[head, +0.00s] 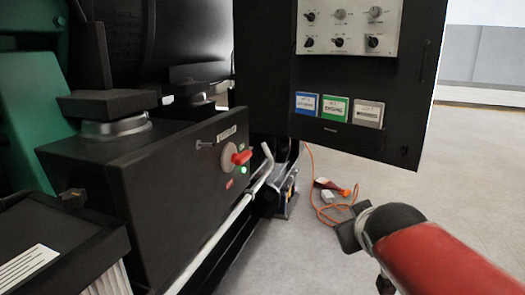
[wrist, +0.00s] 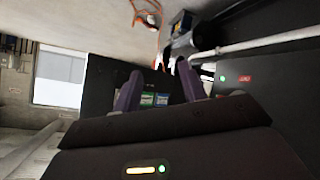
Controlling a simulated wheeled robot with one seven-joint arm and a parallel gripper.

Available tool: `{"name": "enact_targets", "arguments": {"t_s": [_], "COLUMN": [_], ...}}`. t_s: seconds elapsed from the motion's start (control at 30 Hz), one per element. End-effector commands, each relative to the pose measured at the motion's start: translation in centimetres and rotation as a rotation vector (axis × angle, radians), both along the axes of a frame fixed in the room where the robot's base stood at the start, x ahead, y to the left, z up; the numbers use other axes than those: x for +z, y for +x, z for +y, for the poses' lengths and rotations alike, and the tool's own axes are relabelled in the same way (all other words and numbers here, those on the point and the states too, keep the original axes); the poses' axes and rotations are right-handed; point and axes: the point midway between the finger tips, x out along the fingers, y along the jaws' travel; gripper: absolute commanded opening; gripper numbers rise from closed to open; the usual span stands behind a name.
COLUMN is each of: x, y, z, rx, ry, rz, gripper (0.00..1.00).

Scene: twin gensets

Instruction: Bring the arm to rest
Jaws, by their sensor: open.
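My arm, red with a grey ring and a dark end (head: 420,250), reaches in from the lower right of the head view. My gripper (wrist: 160,84) shows in the wrist view as two purple-grey fingers standing well apart. I see nothing held between them. Beyond the fingers is the black control panel (wrist: 105,80), with its blue and green labels seen between them. In the head view the fingers cannot be made out clearly. The arm stands in front of open floor, below and right of the panel (head: 420,100).
A black genset housing (head: 120,195) with a red rotary switch (head: 241,157) and a lit green lamp stands at left. A pale rail (head: 215,240) runs along its side. An orange cable (head: 330,207) lies on the floor behind my arm. Floor at right (head: 480,190) is clear.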

Motion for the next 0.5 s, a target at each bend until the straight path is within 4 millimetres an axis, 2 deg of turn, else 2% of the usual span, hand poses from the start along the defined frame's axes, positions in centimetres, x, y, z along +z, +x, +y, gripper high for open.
{"name": "enact_targets", "arguments": {"t_s": [0.03, 0.1, 0.4, 0.5], "x": [-1.6, -3.9, -11.0, -7.8], "y": [-2.7, -5.9, -16.9, -16.8], "z": [0.3, 0.7, 3.6, 3.7], "rx": [-0.034, -0.077, -0.177, -0.179], "ry": [0.055, 0.128, 0.359, 0.362], "rz": [0.060, 0.149, 0.455, 0.461], "gripper": [0.42, 0.42, 0.42, 0.42]}}
